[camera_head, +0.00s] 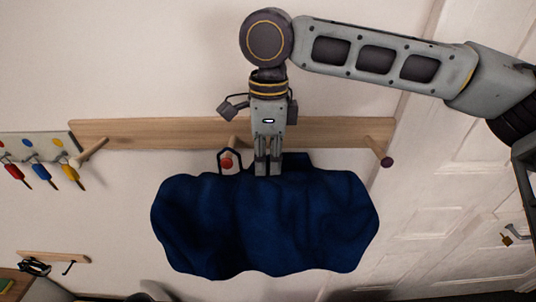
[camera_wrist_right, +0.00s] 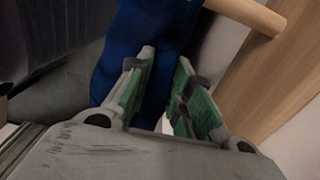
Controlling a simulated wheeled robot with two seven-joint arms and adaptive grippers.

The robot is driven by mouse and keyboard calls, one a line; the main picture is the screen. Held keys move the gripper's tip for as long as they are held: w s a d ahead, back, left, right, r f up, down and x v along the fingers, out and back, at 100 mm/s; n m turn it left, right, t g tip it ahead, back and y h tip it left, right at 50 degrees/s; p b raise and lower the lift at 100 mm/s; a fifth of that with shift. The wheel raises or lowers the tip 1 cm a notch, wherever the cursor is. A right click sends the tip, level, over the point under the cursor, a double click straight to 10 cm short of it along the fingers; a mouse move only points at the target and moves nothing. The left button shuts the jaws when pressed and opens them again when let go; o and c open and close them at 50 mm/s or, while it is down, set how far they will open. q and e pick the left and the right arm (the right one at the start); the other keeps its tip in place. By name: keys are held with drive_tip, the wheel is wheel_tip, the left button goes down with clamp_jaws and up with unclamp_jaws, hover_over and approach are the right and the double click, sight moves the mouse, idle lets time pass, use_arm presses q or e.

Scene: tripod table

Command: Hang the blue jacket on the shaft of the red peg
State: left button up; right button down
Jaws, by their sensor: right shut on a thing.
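The blue jacket (camera_head: 265,225) hangs spread out below the wooden rail in the head view. My right gripper (camera_head: 267,168) is shut on its top edge, just right of the red peg (camera_head: 227,163). A thin dark loop (camera_head: 220,153) at the jacket's top edge frames the red peg's tip in the picture. I cannot tell how deep the peg sits in it. In the right wrist view, blue cloth (camera_wrist_right: 150,55) lies between and beyond the green-padded fingers (camera_wrist_right: 160,95), and a wooden peg shaft (camera_wrist_right: 245,12) shows close by. My left gripper is not in view.
The wooden rail (camera_head: 160,132) also carries a pale peg (camera_head: 90,152) at left and a dark purple-tipped peg (camera_head: 386,161) at right. A key board (camera_head: 35,147) with coloured tags is further left. A white door (camera_head: 450,160) with a padlock stands right.

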drive_tip(key=shift+f, duration=0.3)
idle(0.5)
